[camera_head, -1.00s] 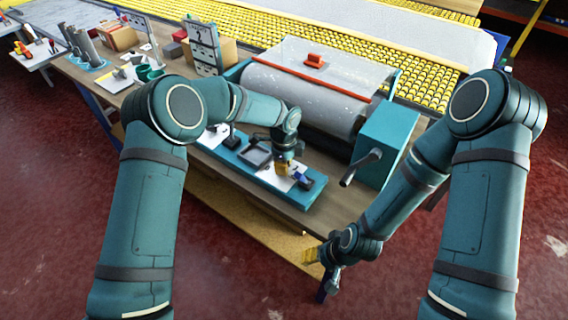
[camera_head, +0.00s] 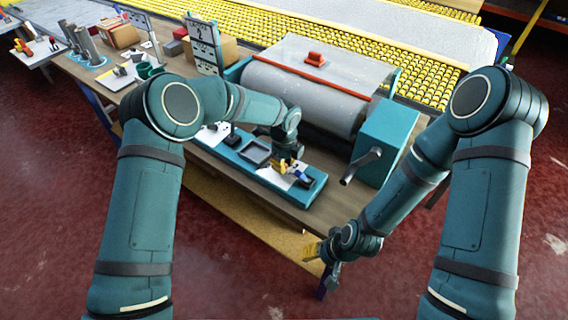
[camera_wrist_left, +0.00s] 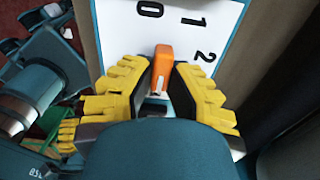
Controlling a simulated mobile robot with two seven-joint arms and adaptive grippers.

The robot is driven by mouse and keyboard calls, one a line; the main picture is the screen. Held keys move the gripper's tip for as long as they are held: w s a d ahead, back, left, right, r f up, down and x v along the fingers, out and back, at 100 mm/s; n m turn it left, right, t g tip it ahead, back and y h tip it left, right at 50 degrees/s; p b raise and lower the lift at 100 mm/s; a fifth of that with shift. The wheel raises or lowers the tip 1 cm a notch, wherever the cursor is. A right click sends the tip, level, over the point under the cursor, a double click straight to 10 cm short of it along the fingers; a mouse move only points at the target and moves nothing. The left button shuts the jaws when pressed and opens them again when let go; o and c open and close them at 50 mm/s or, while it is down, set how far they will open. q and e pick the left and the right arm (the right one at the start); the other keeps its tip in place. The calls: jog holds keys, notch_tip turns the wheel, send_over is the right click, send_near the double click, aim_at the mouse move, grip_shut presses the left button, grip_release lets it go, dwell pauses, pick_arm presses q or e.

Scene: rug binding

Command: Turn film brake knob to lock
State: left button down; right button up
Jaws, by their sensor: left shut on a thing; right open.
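In the left wrist view an orange knob (camera_wrist_left: 162,62) stands upright between the yellow fingers of my left gripper (camera_wrist_left: 163,75). The gripper is shut on this knob. Behind it is a white dial plate (camera_wrist_left: 208,28) marked 0, 1 and 2; the knob's upper end lies below and between the 0 and the 2. In the head view my left gripper (camera_head: 290,167) is low over the right end of a teal base (camera_head: 228,153), and the knob is too small to make out there. My right gripper (camera_head: 322,262) is open and empty in front of the bench's front right corner.
A film roll (camera_head: 300,95) with a red block (camera_head: 317,59) on top stands behind the base. A teal box (camera_head: 385,140) with a dark crank (camera_head: 362,165) is to the right.

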pick_arm(q)
jog(key=shift+s+f, duration=0.1)
jog(key=shift+f, duration=0.05)
jog(key=c, duration=0.9)
grip_release()
jog(key=shift+c, duration=0.2)
jog(key=shift+r, duration=0.55)
notch_tip(320, 180, up, 11)
